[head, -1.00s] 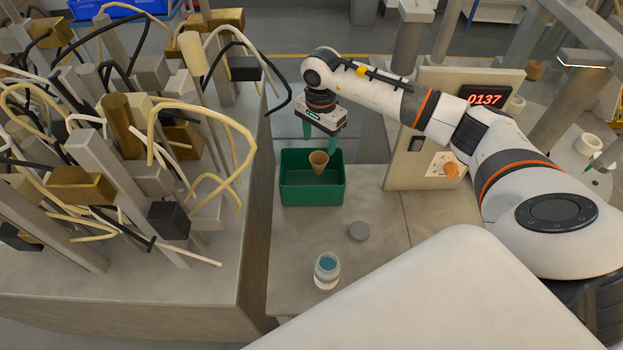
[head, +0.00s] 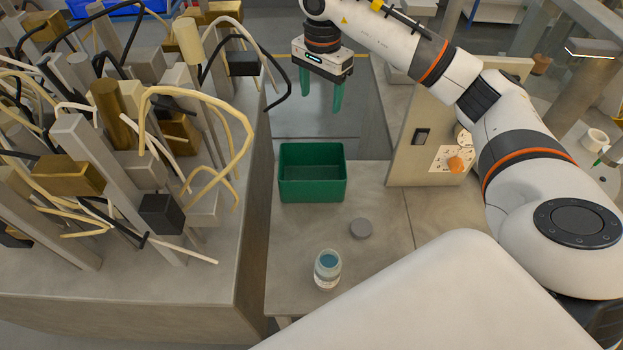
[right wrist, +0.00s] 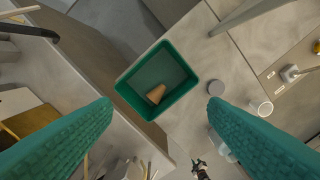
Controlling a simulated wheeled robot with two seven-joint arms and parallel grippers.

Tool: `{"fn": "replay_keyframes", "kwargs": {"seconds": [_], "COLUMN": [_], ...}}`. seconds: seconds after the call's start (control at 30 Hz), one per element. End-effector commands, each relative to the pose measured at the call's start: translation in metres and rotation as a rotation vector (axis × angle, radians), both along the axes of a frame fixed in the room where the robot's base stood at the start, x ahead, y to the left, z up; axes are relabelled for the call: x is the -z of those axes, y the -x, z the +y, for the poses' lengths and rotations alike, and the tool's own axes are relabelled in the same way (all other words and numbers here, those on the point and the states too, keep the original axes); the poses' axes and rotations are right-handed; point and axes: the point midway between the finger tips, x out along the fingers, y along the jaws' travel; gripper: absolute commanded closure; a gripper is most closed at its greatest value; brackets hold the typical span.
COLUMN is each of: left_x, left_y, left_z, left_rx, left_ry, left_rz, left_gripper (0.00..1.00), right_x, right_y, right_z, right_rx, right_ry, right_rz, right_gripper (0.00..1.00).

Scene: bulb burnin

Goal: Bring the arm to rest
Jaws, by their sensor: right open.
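My right gripper (head: 321,100) is open and empty in the head view. It hangs with its green fingers pointing down, raised above and behind the green bin (head: 312,192). In the right wrist view the two fingers stand wide apart with nothing between them gripped. The bin also shows there (right wrist: 135,98), with a small brown cup (right wrist: 156,94) lying tilted on its floor. The bin's front wall hides the cup in the head view. My left gripper is not in view.
A glass jar (head: 327,269) with blue contents and a grey disc (head: 360,228) sit on the table (head: 295,235) in front of the bin. An upright panel (head: 405,165) stands to the right. A dense clutter of posts and bent cables (head: 85,150) fills the left bench.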

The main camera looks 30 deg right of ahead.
Motion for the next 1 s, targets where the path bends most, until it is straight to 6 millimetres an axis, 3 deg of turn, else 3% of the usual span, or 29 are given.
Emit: {"fn": "replay_keyframes", "kwargs": {"seconds": [0.17, 0.6, 1.0], "left_x": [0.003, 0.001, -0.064], "left_y": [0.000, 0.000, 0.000], "left_z": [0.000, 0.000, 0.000], "left_rx": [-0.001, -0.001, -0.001], "left_ry": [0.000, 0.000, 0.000], "left_rz": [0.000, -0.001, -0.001], "left_gripper": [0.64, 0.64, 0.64], "right_x": [-0.010, -0.012, -0.077], "right_y": [0.000, 0.000, 0.000], "right_z": [0.000, 0.000, 0.000], "right_rx": [0.000, 0.000, -0.001], "right_ry": [0.000, -0.001, -0.001], "right_rz": [0.000, 0.001, 0.001], "right_gripper": [0.32, 0.32, 0.32]}}
